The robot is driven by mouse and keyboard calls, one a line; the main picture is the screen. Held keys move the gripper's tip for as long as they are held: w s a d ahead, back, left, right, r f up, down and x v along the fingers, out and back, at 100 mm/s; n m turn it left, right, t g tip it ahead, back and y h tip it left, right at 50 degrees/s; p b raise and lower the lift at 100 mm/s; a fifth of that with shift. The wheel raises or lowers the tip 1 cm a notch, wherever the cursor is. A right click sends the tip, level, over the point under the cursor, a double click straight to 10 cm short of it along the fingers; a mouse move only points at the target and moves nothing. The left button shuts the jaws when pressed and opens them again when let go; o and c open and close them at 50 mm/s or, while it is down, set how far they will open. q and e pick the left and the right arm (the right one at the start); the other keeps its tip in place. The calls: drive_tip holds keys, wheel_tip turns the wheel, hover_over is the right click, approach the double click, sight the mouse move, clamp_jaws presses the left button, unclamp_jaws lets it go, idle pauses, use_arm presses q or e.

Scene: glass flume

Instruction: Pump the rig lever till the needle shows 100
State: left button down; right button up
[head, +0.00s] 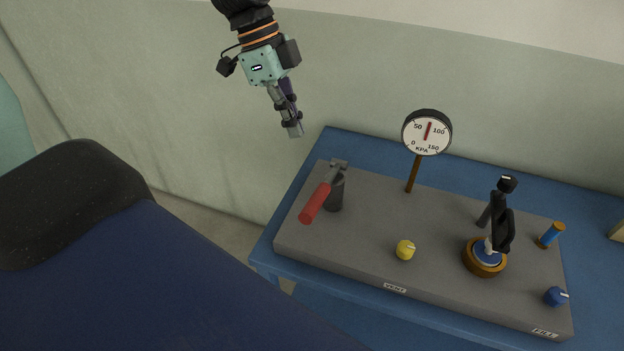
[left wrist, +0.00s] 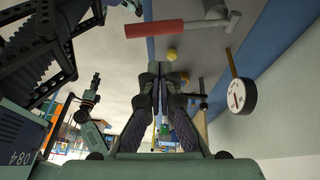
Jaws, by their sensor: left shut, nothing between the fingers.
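The rig lever (head: 316,201) has a red grip on a grey arm and stands at the left end of a grey rig board (head: 365,235). Its red grip slopes down toward the front left. It also shows at the top of the left wrist view (left wrist: 155,29).
The board also carries a yellow knob (head: 405,250) by a VENT label, a blue knob (head: 555,297) by FILL, a black clamp (head: 502,228) over a round wooden-rimmed pad (head: 484,268), and a blue cylinder (head: 551,235). A blue table (head: 345,145) bears the board. A pale wall is behind.

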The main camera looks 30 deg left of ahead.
sight(317, 196)
use_arm(q)
drive_tip(key=x, duration=1.2)
drive_tip(key=shift+s+a+f, duration=0.15)
drive_tip(key=shift+s+f, duration=0.2)
drive_tip(key=shift+s, duration=0.25)
drive_tip(key=shift+r, duration=0.1)
